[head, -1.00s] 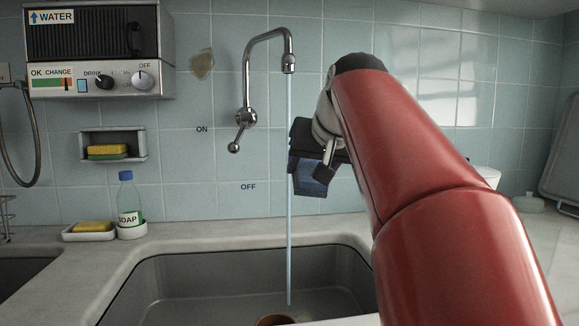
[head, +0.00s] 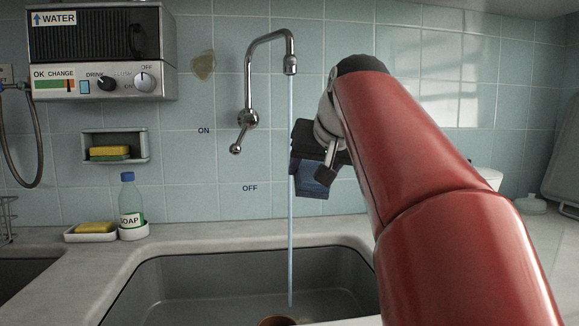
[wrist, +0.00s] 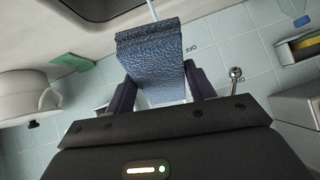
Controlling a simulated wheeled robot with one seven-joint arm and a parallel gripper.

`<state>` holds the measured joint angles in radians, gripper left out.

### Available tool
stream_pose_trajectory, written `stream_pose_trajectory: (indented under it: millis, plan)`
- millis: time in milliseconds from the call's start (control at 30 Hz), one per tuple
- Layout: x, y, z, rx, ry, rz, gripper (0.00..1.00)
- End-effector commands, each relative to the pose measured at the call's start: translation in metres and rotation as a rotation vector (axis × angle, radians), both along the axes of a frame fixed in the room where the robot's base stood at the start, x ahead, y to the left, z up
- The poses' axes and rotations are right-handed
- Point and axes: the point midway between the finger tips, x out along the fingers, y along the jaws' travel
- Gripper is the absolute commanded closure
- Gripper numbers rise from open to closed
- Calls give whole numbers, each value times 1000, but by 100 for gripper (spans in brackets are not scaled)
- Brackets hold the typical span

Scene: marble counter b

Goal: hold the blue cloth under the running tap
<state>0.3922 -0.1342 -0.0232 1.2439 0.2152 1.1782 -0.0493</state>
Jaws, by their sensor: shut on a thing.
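The tap (head: 270,45) is on the back wall, and a thin stream of water (head: 291,250) falls from its spout into the sink. My gripper (head: 318,155) is just right of the stream, below the spout. It is shut on the blue cloth (wrist: 152,55), which shows between the two fingers in the wrist view. In the head view the cloth (head: 312,188) is dark and partly hidden by my gripper. The stream runs along the cloth's left edge and continues unbroken below it. I cannot tell whether water touches the cloth.
The sink (head: 190,285) lies below, with a brown round thing (head: 277,321) at its bottom. A soap bottle (head: 130,200) and a yellow sponge (head: 94,227) on a dish stand on the left counter. A white cup (wrist: 25,98) shows at left in the wrist view.

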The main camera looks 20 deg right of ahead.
Motion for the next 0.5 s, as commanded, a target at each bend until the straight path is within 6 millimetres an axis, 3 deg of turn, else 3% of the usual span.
stream_pose_trajectory:
  millis: [233,500]
  plan:
    - [-4,0,4,-1,-2,0,64]
    - [-23,0,21,-1,-2,0,64]
